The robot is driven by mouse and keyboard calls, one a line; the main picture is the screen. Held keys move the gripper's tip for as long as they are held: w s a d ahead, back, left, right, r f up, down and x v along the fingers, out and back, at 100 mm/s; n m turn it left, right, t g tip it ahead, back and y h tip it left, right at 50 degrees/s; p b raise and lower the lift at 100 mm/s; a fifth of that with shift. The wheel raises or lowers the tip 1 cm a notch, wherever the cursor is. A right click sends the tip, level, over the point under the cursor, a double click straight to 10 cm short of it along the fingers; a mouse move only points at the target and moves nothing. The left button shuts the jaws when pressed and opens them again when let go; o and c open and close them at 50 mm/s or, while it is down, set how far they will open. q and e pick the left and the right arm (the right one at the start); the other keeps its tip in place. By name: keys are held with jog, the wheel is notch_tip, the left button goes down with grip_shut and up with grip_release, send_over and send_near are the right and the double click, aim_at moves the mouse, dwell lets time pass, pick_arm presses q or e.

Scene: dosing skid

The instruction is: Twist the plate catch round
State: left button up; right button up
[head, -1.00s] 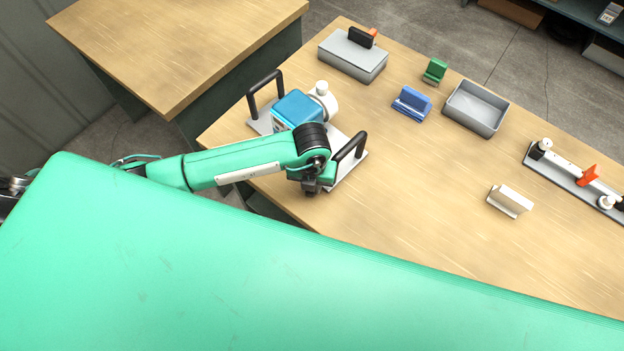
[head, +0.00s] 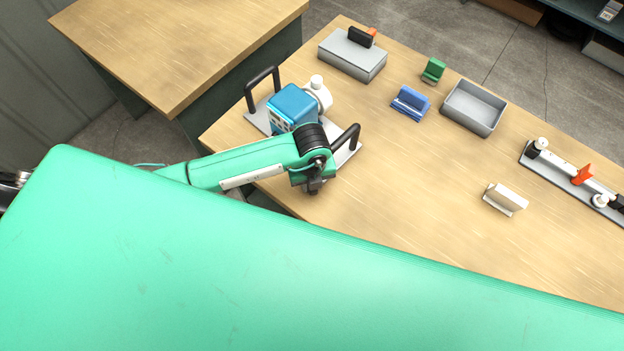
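A grey plate (head: 347,156) with two black bar handles carries a blue pump unit (head: 291,105) with a white round head (head: 316,94). It lies at the table's left end. I cannot pick out the plate catch; my arm covers the plate's near side. My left gripper (head: 314,188) points down by the plate's near-right corner, just in front of the right handle (head: 346,139). Its fingers are small and dark, and I cannot tell whether they are open or touch anything. My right gripper is not in view.
A grey box (head: 352,60), a green holder (head: 433,70), a blue holder (head: 411,104), an empty grey tray (head: 474,108) and a white block (head: 506,198) stand on the table (head: 420,190). A rail with fittings (head: 560,176) lies at right. The middle is clear.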

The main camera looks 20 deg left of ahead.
pick_arm(q)
jog(key=o, duration=0.7)
jog(key=shift+c, duration=0.2)
notch_tip(320, 180, up, 7)
jog(key=p, duration=0.5)
jog(key=shift+r+p, duration=0.1)
jog(key=shift+p, duration=0.2)
